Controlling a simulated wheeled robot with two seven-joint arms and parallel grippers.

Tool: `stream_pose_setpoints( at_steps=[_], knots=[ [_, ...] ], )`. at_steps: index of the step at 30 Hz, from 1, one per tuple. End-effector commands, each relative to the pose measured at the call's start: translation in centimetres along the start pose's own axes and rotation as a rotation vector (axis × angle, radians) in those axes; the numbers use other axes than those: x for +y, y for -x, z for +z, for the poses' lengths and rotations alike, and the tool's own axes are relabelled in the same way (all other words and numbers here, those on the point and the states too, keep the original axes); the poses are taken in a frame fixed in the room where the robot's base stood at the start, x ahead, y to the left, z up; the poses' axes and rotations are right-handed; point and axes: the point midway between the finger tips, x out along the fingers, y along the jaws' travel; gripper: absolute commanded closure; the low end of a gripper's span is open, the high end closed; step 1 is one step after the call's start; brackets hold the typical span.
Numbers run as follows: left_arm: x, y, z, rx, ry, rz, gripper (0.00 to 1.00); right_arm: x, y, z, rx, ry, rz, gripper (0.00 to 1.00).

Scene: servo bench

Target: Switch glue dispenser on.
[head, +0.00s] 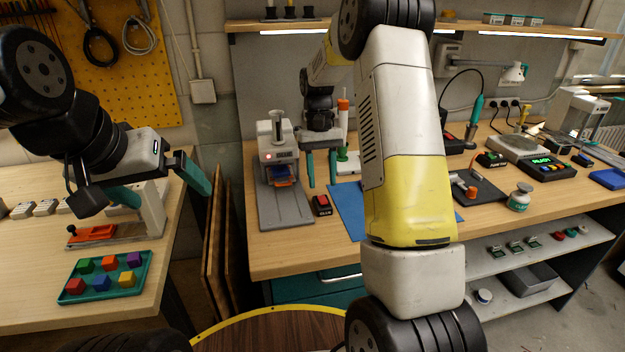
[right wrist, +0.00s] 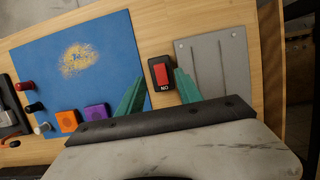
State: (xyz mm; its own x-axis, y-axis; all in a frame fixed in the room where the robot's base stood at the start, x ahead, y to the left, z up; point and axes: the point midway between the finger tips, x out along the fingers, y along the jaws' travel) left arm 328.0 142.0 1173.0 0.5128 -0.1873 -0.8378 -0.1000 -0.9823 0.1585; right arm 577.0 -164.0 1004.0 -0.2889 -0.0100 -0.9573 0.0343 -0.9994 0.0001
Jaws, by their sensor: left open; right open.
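A small black switch box (head: 322,205) with a red rocker stands on the bench; its front label seems to read GLUE. In the right wrist view the red rocker (right wrist: 163,72) shows from above, with an ON label upside down at its near end. I cannot tell which way the rocker is tipped. My right gripper (head: 321,168) is open and empty, above and behind the box. Its teal fingers (right wrist: 160,92) lie either side of the box's near end in the wrist view, apparently not touching it. My left gripper (head: 170,195) is open and empty over the left table.
A press machine (head: 275,150) with a grey base plate (head: 286,212) is left of the switch box. A blue mat (head: 346,205) lies to its right, with orange (right wrist: 67,121) and purple (right wrist: 96,112) blocks near it. A green tray (head: 104,292) is on the left table.

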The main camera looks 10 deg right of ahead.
Motion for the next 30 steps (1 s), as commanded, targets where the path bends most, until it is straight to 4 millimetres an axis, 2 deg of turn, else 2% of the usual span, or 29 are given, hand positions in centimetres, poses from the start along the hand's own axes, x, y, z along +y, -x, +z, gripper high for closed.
stream_pose_setpoints(
  at_steps=[3,6,20,23,25,30],
  knots=[
    [0.0,0.0,0.0,0.000,0.000,0.000,0.00,0.0,1.8,-0.1,0.002,0.000,0.000,0.58],
    [0.0,0.0,0.0,0.000,0.000,0.000,0.00,0.0,2.7,0.0,0.000,0.000,0.000,0.58],
    [0.0,0.0,0.0,0.000,0.000,0.000,0.00,0.0,3.7,0.4,0.012,0.001,-0.004,0.58],
    [0.0,0.0,0.0,0.000,0.000,0.000,0.00,-0.1,5.1,1.8,0.054,0.003,-0.016,0.58],
    [0.0,0.0,0.0,0.000,0.000,0.000,0.00,-0.1,6.6,3.5,0.103,0.005,-0.030,0.58],
    [0.0,0.0,0.0,0.000,0.000,0.000,0.00,-0.5,10.0,8.9,0.253,0.015,-0.070,0.58]
  ],
)
